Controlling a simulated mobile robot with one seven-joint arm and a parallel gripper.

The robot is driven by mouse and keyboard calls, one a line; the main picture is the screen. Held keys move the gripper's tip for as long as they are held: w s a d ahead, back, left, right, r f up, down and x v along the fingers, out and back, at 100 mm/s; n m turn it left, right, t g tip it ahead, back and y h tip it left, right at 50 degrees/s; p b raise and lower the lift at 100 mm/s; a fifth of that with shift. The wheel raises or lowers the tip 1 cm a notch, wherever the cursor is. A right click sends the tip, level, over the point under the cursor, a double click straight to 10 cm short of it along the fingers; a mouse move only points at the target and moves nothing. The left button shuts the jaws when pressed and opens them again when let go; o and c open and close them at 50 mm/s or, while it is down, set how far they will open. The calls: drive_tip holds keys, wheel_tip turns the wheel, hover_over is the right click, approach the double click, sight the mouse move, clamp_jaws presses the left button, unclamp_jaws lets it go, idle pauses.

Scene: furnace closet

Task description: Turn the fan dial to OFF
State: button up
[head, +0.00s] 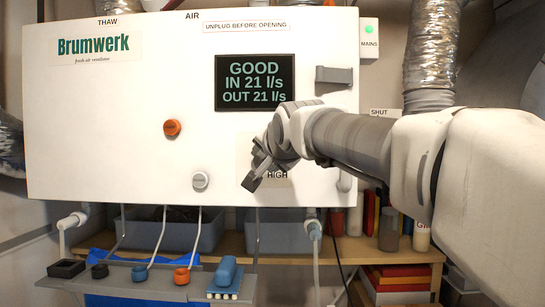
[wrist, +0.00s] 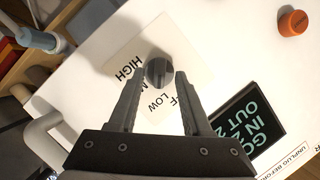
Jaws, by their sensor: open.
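The fan dial (wrist: 160,70) is a round dark grey knob on a beige label plate (wrist: 193,62) with HIGH, LOW and a partly covered OFF around it. I cannot tell clearly which mark it points to. My gripper (wrist: 158,80) is open, with its two fingertips apart on either side of the dial's near edge; contact cannot be told. In the head view my gripper (head: 258,172) is in front of the panel's lower right and hides the dial, leaving HIGH readable below.
The white Brumwerk panel (head: 110,120) carries a display (head: 255,82) reading GOOD, IN 21 l/s, OUT 21 l/s. An orange knob (head: 172,128), a pale knob (head: 200,180) and a grey latch (head: 334,75) stick out. Below are a shelf of coloured plugs (head: 140,272) and hanging hoses.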

drive_tip(key=shift+w+a+f, duration=0.1)
drive_tip(key=shift+w+a, duration=0.05)
drive_tip(key=shift+w, duration=0.3)
clamp_jaws()
drive_tip(key=shift+n, duration=0.3)
drive_tip(key=shift+a+n+g+h, duration=0.15)
drive_tip(key=shift+n+g+h, duration=0.25)
drive_tip(key=shift+n+h, duration=0.6)
drive_tip(key=shift+a+n+h, duration=0.1)
drive_tip(key=shift+n+h, duration=0.9)
drive_tip(key=shift+n, duration=0.8)
